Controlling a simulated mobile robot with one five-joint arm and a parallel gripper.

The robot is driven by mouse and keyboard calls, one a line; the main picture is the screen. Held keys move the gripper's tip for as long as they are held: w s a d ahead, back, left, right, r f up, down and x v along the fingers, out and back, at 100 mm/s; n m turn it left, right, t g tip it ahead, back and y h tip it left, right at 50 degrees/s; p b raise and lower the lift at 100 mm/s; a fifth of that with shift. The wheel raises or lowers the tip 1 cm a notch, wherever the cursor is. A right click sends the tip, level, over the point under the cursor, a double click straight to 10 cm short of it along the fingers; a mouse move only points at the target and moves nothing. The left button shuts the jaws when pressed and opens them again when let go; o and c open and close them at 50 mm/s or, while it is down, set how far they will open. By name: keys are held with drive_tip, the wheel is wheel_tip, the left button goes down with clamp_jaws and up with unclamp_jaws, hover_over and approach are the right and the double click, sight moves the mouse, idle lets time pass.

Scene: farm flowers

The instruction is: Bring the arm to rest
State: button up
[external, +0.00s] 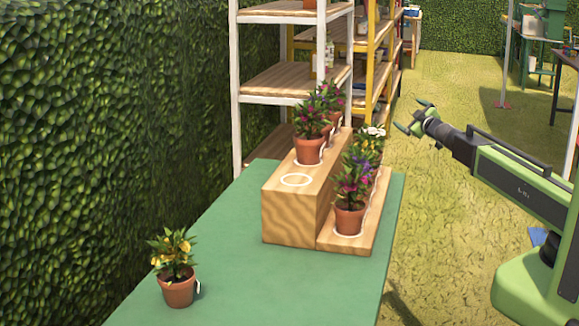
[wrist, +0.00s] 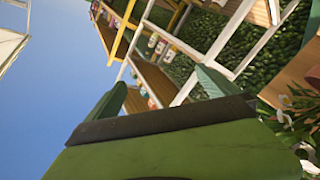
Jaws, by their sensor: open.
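My gripper (external: 413,117) is open and empty in the external view. It is raised in the air to the right of the green table (external: 235,255), with my arm coming in from the right edge. The gripper touches nothing. In the wrist view its two green fingertips (wrist: 160,88) stand apart with only shelving and sky beyond them.
A stepped wooden stand (external: 290,218) holds several potted flowers, with an empty white circle on its upper step. A pot with yellow flowers (external: 177,288) stands alone at the table's front. White shelves (external: 290,80) and a hedge (external: 100,130) lie behind. Grass around my gripper is clear.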

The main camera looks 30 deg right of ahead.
drive_tip(key=s+d+f+m+g+h+b, duration=0.1)
drive_tip(key=s+d+f+m+g+b, duration=0.15)
drive_tip(key=f, duration=0.45)
drive_tip(key=s+d+f+m+g+b, duration=0.1)
drive_tip(key=s+f+m+g, duration=0.15)
drive_tip(key=f, duration=0.45)
drive_tip(key=s+d+f+m+g+h+b, duration=0.1)
drive_tip(key=s+d+f+m+g+b, duration=0.2)
drive_tip(key=f, duration=0.5)
drive_tip(key=s+a+f+n+g+y+p, duration=0.25)
drive_tip(key=s+a+g+y+p, duration=0.55)
drive_tip(key=s+a, duration=1.45)
wheel_tip(320, 180, up, 32)
drive_tip(key=a+g+h+p, duration=0.2)
drive_tip(key=a+p, duration=0.1)
drive_tip(key=p, duration=2.9)
drive_tip(key=f+b, duration=0.2)
drive_tip(key=b, duration=0.1)
drive_tip(key=f+b, duration=0.3)
drive_tip(key=shift+s+d+f, duration=0.1)
drive_tip(key=shift+s+f, duration=0.1)
drive_tip(key=shift+f, duration=0.15)
